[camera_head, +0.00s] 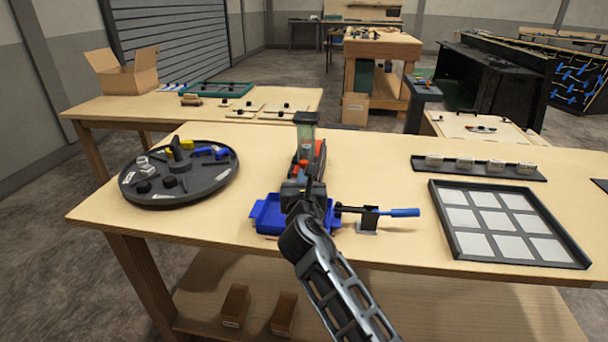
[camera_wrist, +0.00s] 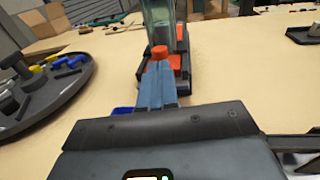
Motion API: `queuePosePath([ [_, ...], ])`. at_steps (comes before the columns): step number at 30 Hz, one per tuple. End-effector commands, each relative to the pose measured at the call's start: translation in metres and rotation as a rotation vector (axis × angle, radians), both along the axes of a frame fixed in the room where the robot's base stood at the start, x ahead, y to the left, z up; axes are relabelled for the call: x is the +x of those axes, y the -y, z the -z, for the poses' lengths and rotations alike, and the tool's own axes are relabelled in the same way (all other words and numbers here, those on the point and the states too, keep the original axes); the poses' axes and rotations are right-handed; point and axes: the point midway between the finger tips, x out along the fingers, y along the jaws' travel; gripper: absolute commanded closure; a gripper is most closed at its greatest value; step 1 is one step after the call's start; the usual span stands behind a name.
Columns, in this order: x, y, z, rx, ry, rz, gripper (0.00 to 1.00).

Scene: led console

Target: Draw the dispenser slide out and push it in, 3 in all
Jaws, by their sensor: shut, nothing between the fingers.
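The dispenser (camera_head: 306,130) stands upright near the middle of the table, with a clear greenish tube above a dark base and orange-red parts. In the wrist view its tube (camera_wrist: 160,22) rises behind an orange knob (camera_wrist: 159,52). My gripper (camera_head: 304,178) is at the dispenser's near side, partly hiding it. In the wrist view my gripper's fingers (camera_wrist: 158,72) are together and empty, pointing at the orange knob; whether they touch it I cannot tell. How far the slide is out is hidden.
A blue tray (camera_head: 268,216) sits under my gripper. A blue-handled rod (camera_head: 400,212) in a small stand lies to its right. A round dark turntable (camera_head: 140,188) holds small parts at left. A framed tray (camera_head: 447,228) and a dark rack (camera_head: 425,170) are at right.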

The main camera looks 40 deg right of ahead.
Motion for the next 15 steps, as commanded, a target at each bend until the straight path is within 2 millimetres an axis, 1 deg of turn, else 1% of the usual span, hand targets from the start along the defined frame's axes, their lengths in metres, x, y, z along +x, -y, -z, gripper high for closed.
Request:
queuePosePath([
  [1, -0.006, -0.006, 0.0, -0.001, -0.001, -0.002, 1.0],
  [15, -0.059, -0.057, -0.002, -0.001, -0.001, -0.004, 1.0],
])
